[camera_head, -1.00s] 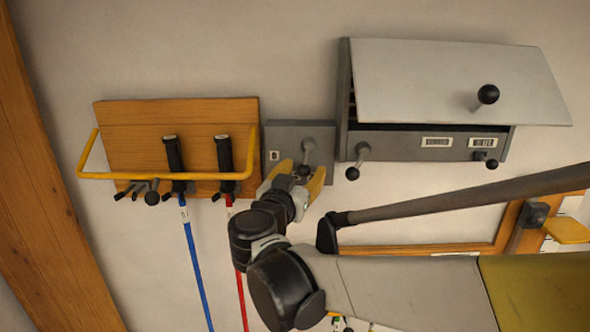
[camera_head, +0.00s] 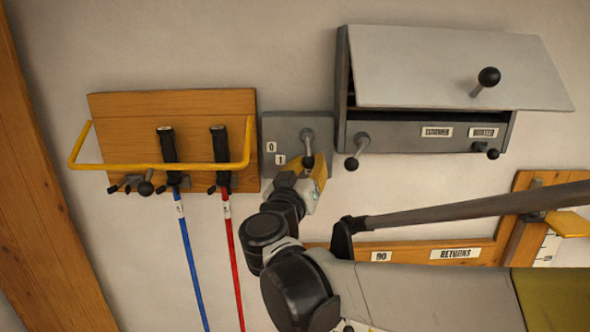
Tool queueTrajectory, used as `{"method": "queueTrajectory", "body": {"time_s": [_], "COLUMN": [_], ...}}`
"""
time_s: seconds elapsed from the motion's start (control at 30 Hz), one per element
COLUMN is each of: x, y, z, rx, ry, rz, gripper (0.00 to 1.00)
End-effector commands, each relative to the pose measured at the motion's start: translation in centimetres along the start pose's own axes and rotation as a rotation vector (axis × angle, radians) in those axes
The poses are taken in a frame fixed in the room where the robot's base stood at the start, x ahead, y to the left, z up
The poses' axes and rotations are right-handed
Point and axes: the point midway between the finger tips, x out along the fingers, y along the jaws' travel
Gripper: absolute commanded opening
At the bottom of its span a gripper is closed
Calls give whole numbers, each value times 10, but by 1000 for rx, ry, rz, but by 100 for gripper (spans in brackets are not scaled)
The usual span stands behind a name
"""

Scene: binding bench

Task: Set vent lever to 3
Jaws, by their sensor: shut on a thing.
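The vent lever (camera_head: 308,142) is a short grey arm with a dark knob, on a grey wall plate (camera_head: 278,128). It hangs nearly straight down from its pivot. The marks 0 and 1 show on the plate left of the lever; the lower part of the plate is hidden behind my gripper. My gripper (camera_head: 308,168), with yellow fingers, is shut on the lever's knob from below.
A wooden rack (camera_head: 105,112) with a yellow rail (camera_head: 78,150) and black-handled tools is close on the left. A grey box (camera_head: 400,140) with a lidded top, SUMMER and WINTER labels and knobs is on the right. A wooden RETURNS frame (camera_head: 405,257) lies below.

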Motion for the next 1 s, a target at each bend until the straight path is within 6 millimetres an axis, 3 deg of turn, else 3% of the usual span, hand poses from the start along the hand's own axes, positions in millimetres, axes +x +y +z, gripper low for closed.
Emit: {"method": "queueTrajectory", "body": {"time_s": [0.17, 0.2, 0.27, 0.67, 1.0], "x": [0, 0, 0, -10, -81], "y": [1, 1, 0, -1, -1], "z": [1, 1, 0, 0, 0], "rx": [4, 4, 4, 5, 5], "ry": [-3, -3, -3, -2, -1], "rz": [1, 1, 1, -2, -4], "gripper": [0, 36, 50, 50, 50]}}
